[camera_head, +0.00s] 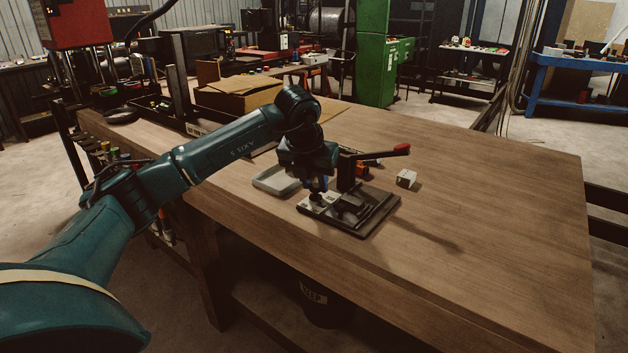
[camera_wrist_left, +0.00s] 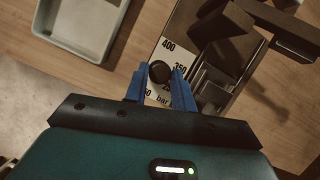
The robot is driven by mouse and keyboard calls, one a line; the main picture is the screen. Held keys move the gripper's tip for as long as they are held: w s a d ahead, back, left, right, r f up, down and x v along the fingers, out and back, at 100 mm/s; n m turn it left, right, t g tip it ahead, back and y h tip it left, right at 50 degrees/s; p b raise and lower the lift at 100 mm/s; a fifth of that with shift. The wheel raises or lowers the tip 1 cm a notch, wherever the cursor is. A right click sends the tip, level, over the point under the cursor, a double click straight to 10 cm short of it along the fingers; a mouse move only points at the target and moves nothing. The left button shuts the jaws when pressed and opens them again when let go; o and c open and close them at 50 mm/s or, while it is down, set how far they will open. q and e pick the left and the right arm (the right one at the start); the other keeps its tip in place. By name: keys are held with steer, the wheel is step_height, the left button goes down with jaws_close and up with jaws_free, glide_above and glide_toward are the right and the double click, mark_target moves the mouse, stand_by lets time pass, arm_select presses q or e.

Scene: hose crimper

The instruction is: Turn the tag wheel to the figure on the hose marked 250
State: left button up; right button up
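The tag wheel is a round black knob (camera_wrist_left: 159,72) on a pale plate (camera_wrist_left: 172,52) of the dark crimper (camera_head: 362,214). The plate's print reads 400 and 350 above the knob and "bar" below; other figures are partly covered by my fingers. My left gripper (camera_head: 318,185) points down over the plate in the head view. In the left wrist view its blue fingers stand apart, one on each side of the knob; I cannot tell whether they touch it. Where the knob points is not readable. I cannot make out a hose marked 250. My right gripper is not in view.
A shallow grey tray (camera_head: 276,181) lies left of the crimper. A red-ended lever (camera_head: 400,150) reaches out to the right above the table. A small white block (camera_head: 406,178) sits right of it. A cardboard box (camera_head: 238,95) stands farther back. The table's right side (camera_head: 500,215) is clear.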

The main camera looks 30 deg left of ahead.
arm_select(q)
steer(key=o, duration=0.4)
steer(key=shift+o, duration=0.2)
steer(key=a+v, duration=0.1)
steer(key=v, duration=1.2)
steer(key=shift+d, duration=0.5)
steer(key=shift+r, duration=0.1)
